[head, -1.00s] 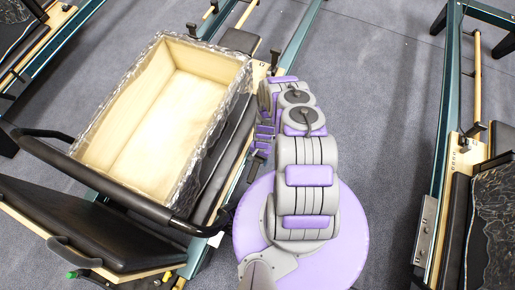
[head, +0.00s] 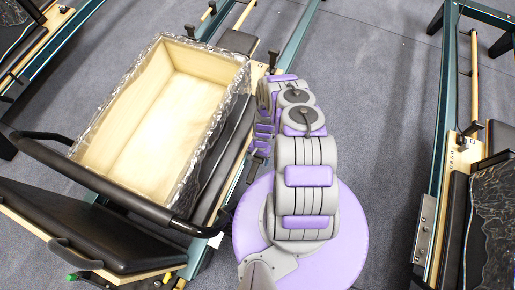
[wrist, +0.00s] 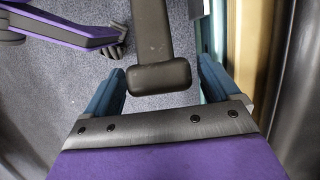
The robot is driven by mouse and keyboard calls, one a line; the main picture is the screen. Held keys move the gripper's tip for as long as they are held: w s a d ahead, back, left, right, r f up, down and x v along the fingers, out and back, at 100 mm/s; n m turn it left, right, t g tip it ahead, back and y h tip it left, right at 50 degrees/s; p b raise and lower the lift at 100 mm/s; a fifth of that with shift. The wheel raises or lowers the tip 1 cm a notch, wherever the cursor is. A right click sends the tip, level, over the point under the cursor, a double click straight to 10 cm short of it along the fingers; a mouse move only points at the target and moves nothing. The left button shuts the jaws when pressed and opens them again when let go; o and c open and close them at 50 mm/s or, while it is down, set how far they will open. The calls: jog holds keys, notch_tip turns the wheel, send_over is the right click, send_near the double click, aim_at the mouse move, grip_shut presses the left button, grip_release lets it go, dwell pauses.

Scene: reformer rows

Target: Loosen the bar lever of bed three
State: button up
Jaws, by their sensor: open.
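In the wrist view a black lever-like bar (wrist: 152,30) with a thick rounded end (wrist: 160,77) reaches down from the top edge. My gripper (wrist: 160,70) is open, with one teal finger on each side of the rounded end. Gaps show on both sides, wider on the right, so the fingers appear not to grip it. How deep it sits between them I cannot tell. In the head view a reformer bed with a black foot bar (head: 125,195) stands left of my arm. My arm hides the gripper and the lever there. No bed number is readable.
An open wooden box (head: 120,135) wrapped in crinkled clear film sits on the bed beside my arm. A teal and wood rail (wrist: 243,45) runs close to the right finger. Another reformer (head: 440,190) stands at the right. Grey floor (head: 370,100) between the rows is clear.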

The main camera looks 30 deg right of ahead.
jog(key=p+v, duration=0.5)
jog(key=v, duration=1.1)
